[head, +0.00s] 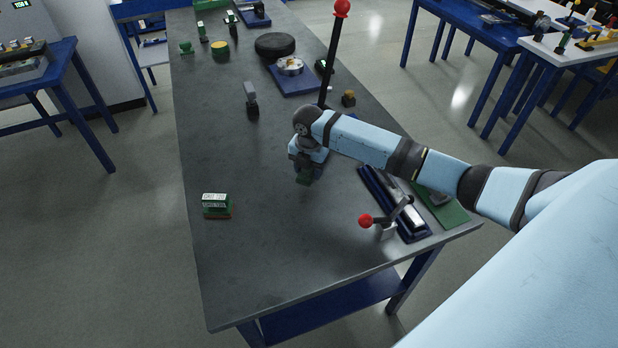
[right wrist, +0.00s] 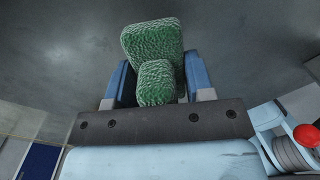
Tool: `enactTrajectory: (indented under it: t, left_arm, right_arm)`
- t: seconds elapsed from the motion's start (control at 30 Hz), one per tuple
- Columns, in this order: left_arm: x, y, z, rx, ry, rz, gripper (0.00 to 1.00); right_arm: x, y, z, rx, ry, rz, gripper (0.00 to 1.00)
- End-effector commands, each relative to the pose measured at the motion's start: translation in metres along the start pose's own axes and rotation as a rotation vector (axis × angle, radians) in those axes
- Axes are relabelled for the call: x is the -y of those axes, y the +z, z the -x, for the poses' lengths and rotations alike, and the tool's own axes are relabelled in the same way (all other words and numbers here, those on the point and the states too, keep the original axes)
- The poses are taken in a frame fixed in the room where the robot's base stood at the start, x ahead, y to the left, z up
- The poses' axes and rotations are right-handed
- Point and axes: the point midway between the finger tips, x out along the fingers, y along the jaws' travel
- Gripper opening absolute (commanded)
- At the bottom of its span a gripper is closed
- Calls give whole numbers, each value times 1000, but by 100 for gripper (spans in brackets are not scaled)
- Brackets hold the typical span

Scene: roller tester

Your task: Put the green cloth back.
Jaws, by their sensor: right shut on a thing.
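My right gripper (head: 306,176) is over the middle of the grey workbench (head: 260,270). It is shut on the green cloth (right wrist: 153,50), which shows between its two blue fingers (right wrist: 154,85) in the right wrist view as a textured, folded piece. My left gripper is not in view.
To the right of the gripper lie a dark blue device (head: 395,205) with a red-knobbed lever (head: 366,220) and a green mat (head: 445,208). A small green-and-white block (head: 216,206) stands at the left. A tall black lever with a red ball (head: 342,8) rises behind the gripper. The front bench surface is clear.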

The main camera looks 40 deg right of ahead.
Motion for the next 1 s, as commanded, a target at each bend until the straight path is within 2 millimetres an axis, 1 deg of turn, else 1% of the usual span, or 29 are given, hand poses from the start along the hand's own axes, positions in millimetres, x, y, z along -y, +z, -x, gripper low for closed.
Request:
enactTrajectory:
  t: [0.3,0.67,0.7,0.77,0.8,1.0]
  left_arm:
    - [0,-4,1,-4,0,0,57]
    - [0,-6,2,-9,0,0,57]
    - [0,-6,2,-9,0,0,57]
    - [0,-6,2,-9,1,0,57]
    - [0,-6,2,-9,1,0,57]
    - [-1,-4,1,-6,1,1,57]
  right_arm:
    - [0,-1,-40,-1,-2,0,26]
    - [1,0,-45,0,-2,0,26]
    - [1,0,-45,0,-2,0,51]
    - [1,0,-45,0,-1,0,64]
    - [1,0,-45,0,-1,0,74]
    - [1,0,-45,0,-1,0,74]
